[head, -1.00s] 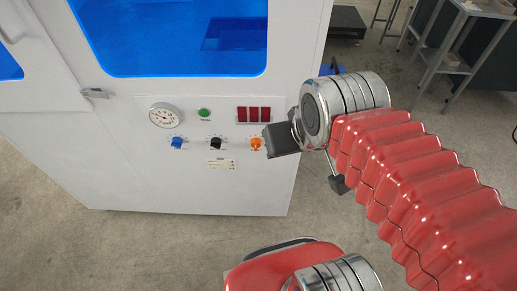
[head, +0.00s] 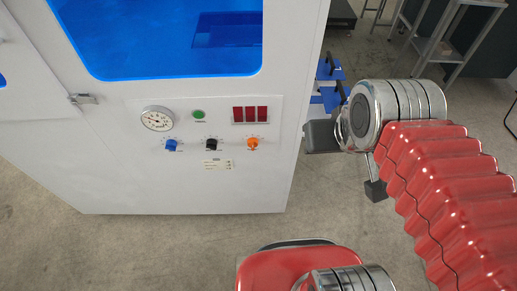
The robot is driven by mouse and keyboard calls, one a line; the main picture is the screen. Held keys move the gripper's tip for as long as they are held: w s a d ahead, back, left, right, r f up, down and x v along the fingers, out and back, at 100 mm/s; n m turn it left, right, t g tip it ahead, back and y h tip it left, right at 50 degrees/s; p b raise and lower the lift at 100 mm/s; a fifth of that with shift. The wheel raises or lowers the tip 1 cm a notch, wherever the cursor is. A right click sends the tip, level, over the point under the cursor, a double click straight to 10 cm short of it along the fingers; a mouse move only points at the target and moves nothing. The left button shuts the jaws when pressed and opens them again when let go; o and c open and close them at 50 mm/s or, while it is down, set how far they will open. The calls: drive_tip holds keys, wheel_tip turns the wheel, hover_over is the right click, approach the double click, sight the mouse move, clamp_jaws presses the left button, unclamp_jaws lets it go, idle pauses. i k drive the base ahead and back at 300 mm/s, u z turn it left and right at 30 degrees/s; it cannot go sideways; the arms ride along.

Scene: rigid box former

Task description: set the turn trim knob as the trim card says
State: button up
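Three small knobs sit in a row on the white machine's front panel: a blue knob (head: 171,145), a black knob (head: 211,144) and an orange knob (head: 253,143). Their labels are too small to read, so I cannot tell which is the turn trim knob. A small pale card (head: 217,164) with fine print, perhaps the trim card, is below the black knob; its text is unreadable. My gripper (head: 318,136) is a dark block to the right of the orange knob, past the machine's right edge and apart from the knobs.
A round dial gauge (head: 157,119), a green button (head: 198,114) and a red three-part display (head: 251,114) sit above the knobs. A blue window (head: 160,40) is higher up. Blue parts (head: 330,92) stand behind my gripper. Grey floor (head: 150,250) in front is clear.

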sight(253, 142)
drive_tip(key=z, duration=0.05)
drive_tip(key=k, duration=1.4)
drive_tip(key=u, duration=1.05)
drive_tip(key=i, duration=1)
drive_tip(key=u, duration=0.1)
